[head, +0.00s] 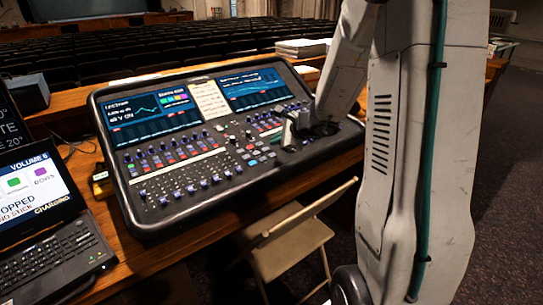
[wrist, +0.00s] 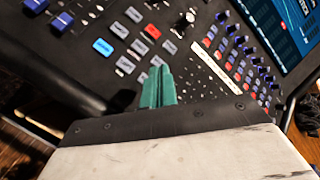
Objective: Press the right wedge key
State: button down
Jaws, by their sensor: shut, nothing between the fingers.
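The mixing desk (head: 190,165) lies tilted on the wooden table. My gripper (head: 289,136) is low over the right part of its panel. In the wrist view the green fingers of my gripper (wrist: 160,74) are together, with nothing between them. They point at the panel among small keys. A lit blue key (wrist: 102,46), a red key (wrist: 152,31) and several pale keys (wrist: 119,30) lie beyond the fingertips. I cannot tell which one is the right wedge key. What lies right under the fingers is hidden, and I cannot tell whether they touch the panel.
Two screens (head: 155,112) fill the desk's upper part. Rows of blue-capped knobs (wrist: 247,50) lie right of the fingers in the wrist view. A laptop (head: 45,235) stands at the left. A folding chair (head: 290,245) stands in front of the desk. Papers (head: 301,48) lie behind it.

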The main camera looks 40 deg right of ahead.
jog(key=shift+w+f, duration=0.15)
jog(key=shift+f, duration=1.05)
jog(key=shift+f, duration=0.15)
dwell(1.1)
jog(key=shift+f, duration=0.25)
jog(key=shift+f, duration=0.35)
dwell(0.5)
jog(key=shift+r, duration=0.8)
jog(key=shift+s+r, duration=0.15)
jog(key=shift+r, duration=1.1)
jog(key=shift+s+r, duration=0.15)
jog(key=shift+r, duration=1.05)
